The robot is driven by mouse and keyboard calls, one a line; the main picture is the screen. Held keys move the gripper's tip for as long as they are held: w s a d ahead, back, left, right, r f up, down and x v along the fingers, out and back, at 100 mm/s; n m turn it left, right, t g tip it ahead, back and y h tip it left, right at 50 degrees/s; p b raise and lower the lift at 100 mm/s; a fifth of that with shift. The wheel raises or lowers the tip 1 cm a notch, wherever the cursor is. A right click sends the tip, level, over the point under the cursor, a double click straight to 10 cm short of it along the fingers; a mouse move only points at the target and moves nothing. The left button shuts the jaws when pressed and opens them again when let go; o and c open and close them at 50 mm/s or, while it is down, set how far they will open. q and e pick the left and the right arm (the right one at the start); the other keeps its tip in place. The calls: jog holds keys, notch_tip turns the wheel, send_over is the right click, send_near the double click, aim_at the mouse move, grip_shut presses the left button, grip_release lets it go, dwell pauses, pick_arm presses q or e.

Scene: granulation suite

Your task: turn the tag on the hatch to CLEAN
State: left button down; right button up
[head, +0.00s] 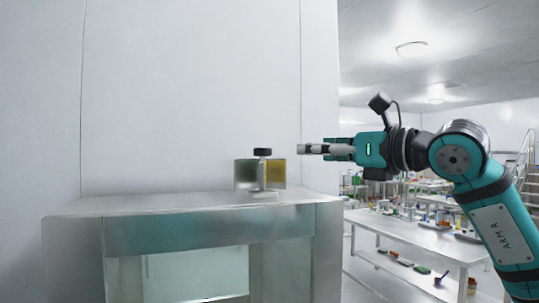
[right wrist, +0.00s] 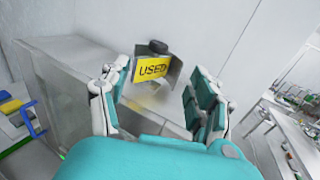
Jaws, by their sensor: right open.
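The tag (head: 273,174) stands on top of the steel hatch (head: 205,230) on a small post with a black knob (head: 262,152). In the head view one face is grey and the right one is yellow. In the right wrist view the tag (right wrist: 152,69) shows a yellow face reading USED, with a grey face beside it. My right gripper (head: 305,149) is to the right of the tag and a little above it, apart from it. In the right wrist view my right gripper (right wrist: 157,95) is open, with the tag beyond its fingers. My left gripper is not in view.
A plain pale wall (head: 190,90) rises behind the hatch. White tables (head: 415,235) with several bottles and small items stand at the right, in the background. The hatch top left of the tag is clear.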

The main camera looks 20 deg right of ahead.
aim_at(269, 151)
jog(key=p+x, duration=0.5)
jog(key=x, duration=1)
jog(key=shift+a+p, duration=0.1)
jog(key=shift+p, duration=0.3)
jog(key=shift+w+a+f, duration=0.1)
jog(key=shift+w+a, duration=0.1)
jog(key=shift+w, duration=0.2)
jog(key=c, duration=0.4)
jog(key=shift+w, duration=0.1)
jog(key=c, duration=0.9)
